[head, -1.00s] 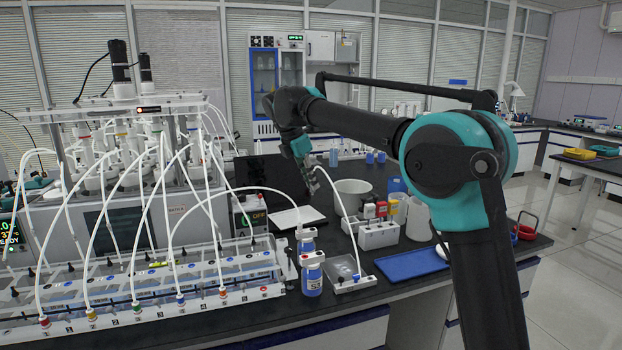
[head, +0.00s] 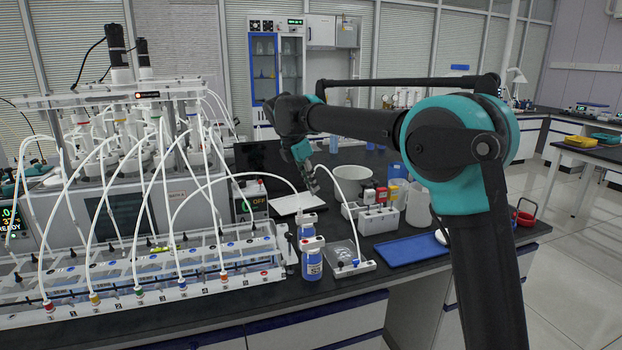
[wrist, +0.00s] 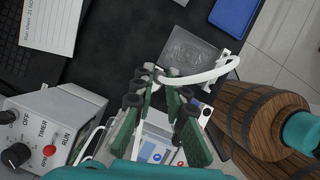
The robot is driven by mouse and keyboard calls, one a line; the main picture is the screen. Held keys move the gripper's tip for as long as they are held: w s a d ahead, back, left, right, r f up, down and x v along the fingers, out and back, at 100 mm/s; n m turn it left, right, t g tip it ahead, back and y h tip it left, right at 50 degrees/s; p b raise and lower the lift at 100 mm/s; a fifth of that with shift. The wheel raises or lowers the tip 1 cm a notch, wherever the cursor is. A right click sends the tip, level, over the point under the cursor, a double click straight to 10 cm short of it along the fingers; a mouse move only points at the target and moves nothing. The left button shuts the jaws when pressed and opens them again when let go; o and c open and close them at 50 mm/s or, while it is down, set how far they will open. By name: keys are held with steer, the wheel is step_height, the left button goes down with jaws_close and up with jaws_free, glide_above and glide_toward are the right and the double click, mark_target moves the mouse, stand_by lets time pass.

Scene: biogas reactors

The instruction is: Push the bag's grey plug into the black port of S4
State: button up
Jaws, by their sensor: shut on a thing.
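My gripper (head: 312,182) hangs over the bench behind the clear bag (head: 343,252). In the wrist view its green fingers (wrist: 167,100) are closed on the end of the bag's white tube (wrist: 215,73). A small grey plug (wrist: 173,72) shows near the fingertips; the fingers partly hide it. The rack (head: 140,270) at the left carries white lines with coloured plugs. I cannot read which position is S4 or pick out its black port.
Blue bottles (head: 312,262) stand between rack and bag. The switch box (head: 249,200) and white pad (head: 292,204) are near my gripper. A blue tray (head: 410,250), white tub (head: 352,182) and block holders (head: 378,220) stand to the right.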

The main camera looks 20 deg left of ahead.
steer(key=shift+f, duration=2.75)
steer(key=shift+f, duration=1.05)
stand_by(0.9)
steer(key=o, duration=0.8)
steer(key=shift+o, duration=0.2)
steer(key=v, duration=1.2)
steer(key=shift+d, duration=0.1)
